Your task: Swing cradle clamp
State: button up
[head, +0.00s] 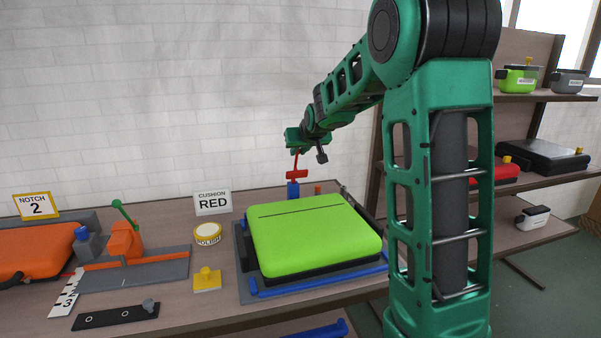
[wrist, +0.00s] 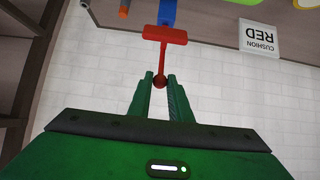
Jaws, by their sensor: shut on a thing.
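A red clamp (head: 297,175) with a crossbar and a thin lever sits on a blue post (head: 293,190) at the back edge of the cradle (head: 318,281). The cradle holds a lime-green case with a dark base (head: 310,232). My gripper (head: 297,148) is above the clamp, at the top end of its lever. In the wrist view my gripper (wrist: 160,84) is shut on the ball end of the red clamp's lever (wrist: 163,62). The crossbar (wrist: 165,35) and blue post (wrist: 167,12) show beyond the fingertips.
A card reading CUSHION RED (head: 212,203) stands left of the cradle, near a round polish tin (head: 207,235) and a yellow block (head: 207,279). An orange toggle fixture (head: 125,242) and orange case (head: 35,252) are farther left. Shelves (head: 535,97) stand at right. The wall is behind.

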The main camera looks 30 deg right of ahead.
jog(key=shift+s+a+f, duration=0.25)
jog(key=shift+s+f, duration=0.25)
jog(key=shift+s, duration=0.3)
jog(key=shift+s+a+f, duration=0.25)
jog(key=shift+s+f, duration=0.2)
jog(key=shift+s, duration=0.3)
jog(key=shift+s+a+f, duration=0.25)
jog(key=shift+s+f, duration=0.5)
jog(key=shift+f, duration=0.05)
jog(key=shift+s+a+f, duration=0.2)
jog(key=shift+s+f, duration=0.55)
jog(key=shift+f, duration=0.05)
jog(key=shift+f, duration=0.1)
jog(key=shift+s+a+f, duration=0.1)
jog(key=shift+s+f, duration=0.25)
jog(key=shift+f, duration=0.3)
jog(key=shift+s+a+f, duration=0.1)
jog(key=shift+s+f, duration=0.3)
jog(key=shift+f, duration=0.2)
jog(key=shift+s+a+f, duration=0.1)
jog(key=shift+s+f, duration=0.25)
jog(key=shift+f, duration=0.3)
